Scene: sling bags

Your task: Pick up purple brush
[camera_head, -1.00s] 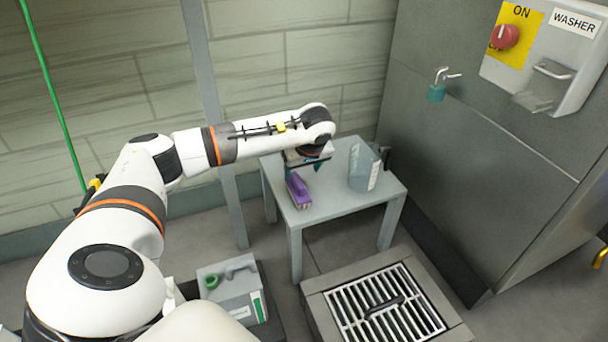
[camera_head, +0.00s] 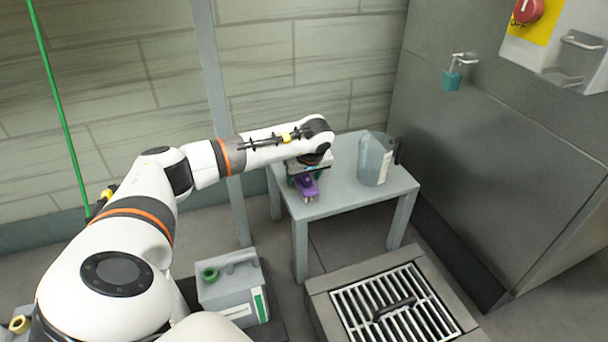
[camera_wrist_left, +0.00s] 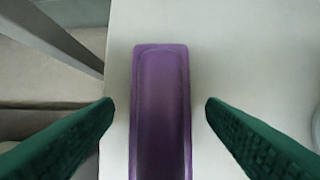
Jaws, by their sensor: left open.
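The purple brush (camera_head: 308,190) lies on the small grey table (camera_head: 345,200), near its left front part. My left gripper (camera_head: 306,180) is over the brush, pointing down, and hides its far part in the head view. In the left wrist view the purple brush (camera_wrist_left: 160,115) runs lengthwise between the two green fingers of my left gripper (camera_wrist_left: 158,112). The fingers are open, with a gap on each side of the brush. My right gripper is not in view.
A clear grey jug (camera_head: 374,160) stands on the table to the right of the brush. A grey canister (camera_head: 232,290) with a green cap stands on the left, below table height. A floor grate (camera_head: 395,305) lies in front of the table. A grey washer cabinet (camera_head: 500,150) is at the right.

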